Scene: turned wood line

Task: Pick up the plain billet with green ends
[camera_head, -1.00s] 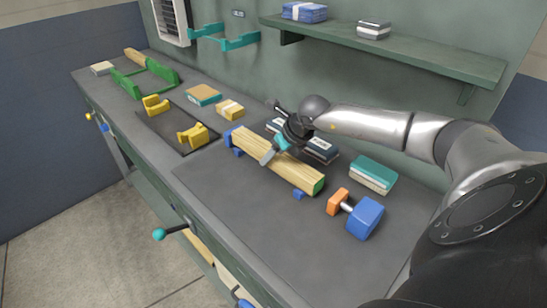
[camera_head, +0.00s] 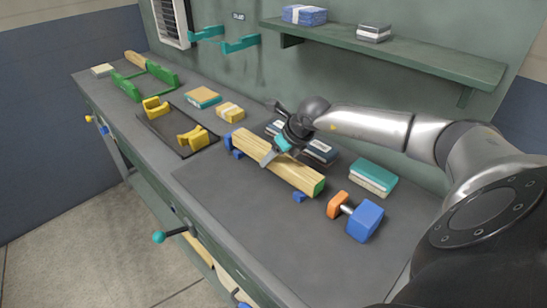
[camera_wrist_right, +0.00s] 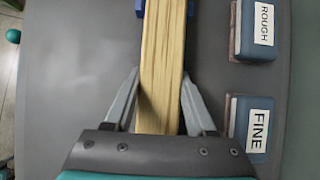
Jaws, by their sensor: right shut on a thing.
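The plain wooden billet (camera_head: 285,172) lies lengthwise over the grey mat, with its green end face toward the front right. Its far end face is hidden. Small blue supports (camera_head: 299,197) show beside it near both ends. My right gripper (camera_head: 270,157) is shut on the billet near its middle, coming from above. In the right wrist view the billet (camera_wrist_right: 162,65) runs between the two fingers. I cannot tell whether the billet is clear of its supports. My left gripper is not in view.
Blue blocks labelled ROUGH (camera_wrist_right: 254,28) and FINE (camera_wrist_right: 251,124) lie close behind the billet. A teal-topped block (camera_head: 373,175) and a blue-and-orange tool (camera_head: 364,219) are to the right. A tray (camera_head: 166,130) with yellow cradles is left. The front mat is clear.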

